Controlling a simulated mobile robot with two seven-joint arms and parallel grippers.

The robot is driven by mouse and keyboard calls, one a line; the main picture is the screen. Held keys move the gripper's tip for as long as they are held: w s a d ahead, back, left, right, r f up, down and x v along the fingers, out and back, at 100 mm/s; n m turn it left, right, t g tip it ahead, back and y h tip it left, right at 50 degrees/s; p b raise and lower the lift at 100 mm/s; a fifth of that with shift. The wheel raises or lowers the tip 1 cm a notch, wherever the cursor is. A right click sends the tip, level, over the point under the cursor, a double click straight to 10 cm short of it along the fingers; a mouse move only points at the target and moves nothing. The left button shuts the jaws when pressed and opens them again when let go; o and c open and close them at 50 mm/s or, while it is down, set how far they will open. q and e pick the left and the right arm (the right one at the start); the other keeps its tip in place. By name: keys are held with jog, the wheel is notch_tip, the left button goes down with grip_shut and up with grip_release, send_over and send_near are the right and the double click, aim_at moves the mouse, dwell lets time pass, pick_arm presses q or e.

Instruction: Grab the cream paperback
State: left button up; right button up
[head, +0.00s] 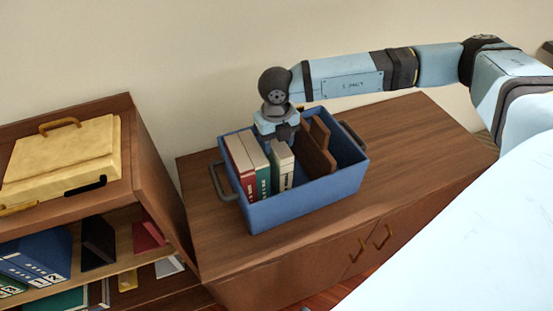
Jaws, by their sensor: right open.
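The cream paperback (283,170) seems to be the cream-spined book with dark markings, standing upright in the blue bin (310,201). My right gripper (283,137) points down over the bin, just above and behind that book's top edge. It is open. Its fingertips are partly hidden, so I cannot tell whether they touch the book. My left gripper is not in view.
A red book (240,165) and a green book (262,177) stand left of the cream one. Brown dividers (319,158) stand to its right. The bin has grey handles and sits on a wooden cabinet (420,150). A bookshelf (158,180) with a yellow case (65,160) stands left.

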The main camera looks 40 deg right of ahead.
jog(key=shift+f, duration=0.45)
jog(key=shift+c, duration=0.2)
grip_shut()
jog(key=shift+r, duration=0.1)
